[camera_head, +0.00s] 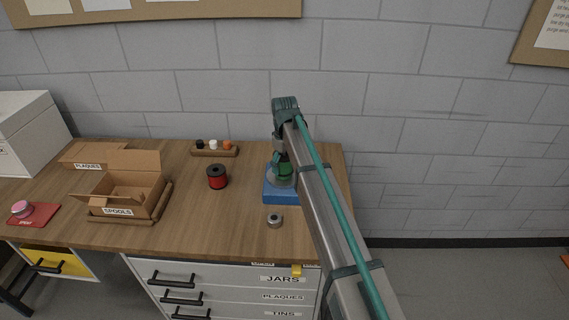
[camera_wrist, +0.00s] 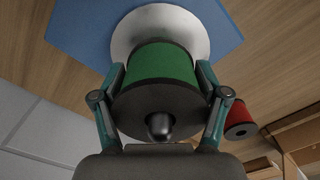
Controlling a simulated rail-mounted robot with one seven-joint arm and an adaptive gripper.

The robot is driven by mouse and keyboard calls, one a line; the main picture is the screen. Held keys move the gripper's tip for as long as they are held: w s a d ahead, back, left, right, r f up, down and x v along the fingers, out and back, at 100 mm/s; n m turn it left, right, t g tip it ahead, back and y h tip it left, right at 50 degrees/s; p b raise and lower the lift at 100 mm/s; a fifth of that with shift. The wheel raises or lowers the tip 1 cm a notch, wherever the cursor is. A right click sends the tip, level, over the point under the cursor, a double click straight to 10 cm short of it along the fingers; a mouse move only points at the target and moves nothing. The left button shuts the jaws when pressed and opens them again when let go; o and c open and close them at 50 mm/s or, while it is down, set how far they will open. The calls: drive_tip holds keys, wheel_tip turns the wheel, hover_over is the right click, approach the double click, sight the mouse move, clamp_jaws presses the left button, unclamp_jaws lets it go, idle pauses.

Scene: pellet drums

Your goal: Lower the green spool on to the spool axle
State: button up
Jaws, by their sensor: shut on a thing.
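The green spool (camera_wrist: 158,70) has dark flanges and sits between the two fingers of my gripper (camera_wrist: 160,78), which is shut on it. A rounded metal tip, the top of the spool axle (camera_wrist: 159,124), pokes out through the spool's near flange, so the spool is around the axle. The axle's pale round base (camera_wrist: 196,30) lies just beyond the far flange on a blue block (camera_wrist: 85,30). I cannot tell whether flange and base touch. In the head view, the green spool (camera_head: 285,169) is partly hidden by my arm above the blue block (camera_head: 282,197).
A red spool (camera_head: 217,177) stands left of the blue block. A small grey cylinder (camera_head: 275,221) stands in front. An open SPOOLS box (camera_head: 118,212) is at left, and a rack of small jars (camera_head: 215,152) is at the back. The wooden bench between them is clear.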

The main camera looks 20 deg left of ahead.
idle(0.3)
drive_tip(key=o, duration=1.3)
drive_tip(key=shift+f, duration=0.1)
drive_tip(key=shift+r+p, duration=1.55)
drive_tip(key=shift+r, duration=1.5)
wheel_tip(320, 180, up, 9)
drive_tip(key=p, duration=0.4)
drive_tip(key=shift+r, duration=0.2)
wheel_tip(320, 180, up, 3)
drive_tip(key=shift+f, duration=0.2)
